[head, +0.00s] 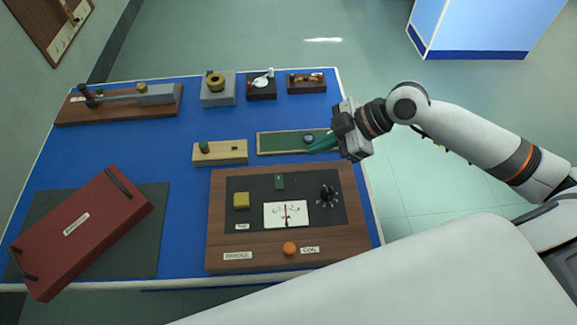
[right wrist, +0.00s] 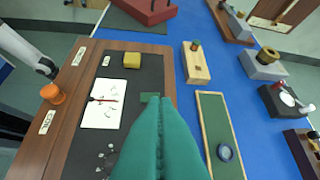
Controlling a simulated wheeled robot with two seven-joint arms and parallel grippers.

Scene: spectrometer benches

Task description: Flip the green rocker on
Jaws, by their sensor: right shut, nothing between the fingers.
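The green rocker (head: 280,181) is a small dark green block at the top of the dark plate on the wooden panel (head: 218,220). In the right wrist view the rocker (right wrist: 149,97) shows just beyond my fingertips, partly hidden by them. Which way it is tipped is too small to tell. My right gripper (head: 310,148) has teal fingers, pressed together and empty. In the right wrist view its fingertips (right wrist: 164,103) point toward the rocker. In the head view they are up and right of it, apart from it. My left gripper does not show.
The panel also carries a yellow button (head: 241,201), a white meter (head: 285,214), a black knob (head: 328,195) and an orange knob (head: 290,248). A green tray (head: 280,142) and a wooden block (head: 220,153) lie behind it. A red case (head: 80,232) lies left.

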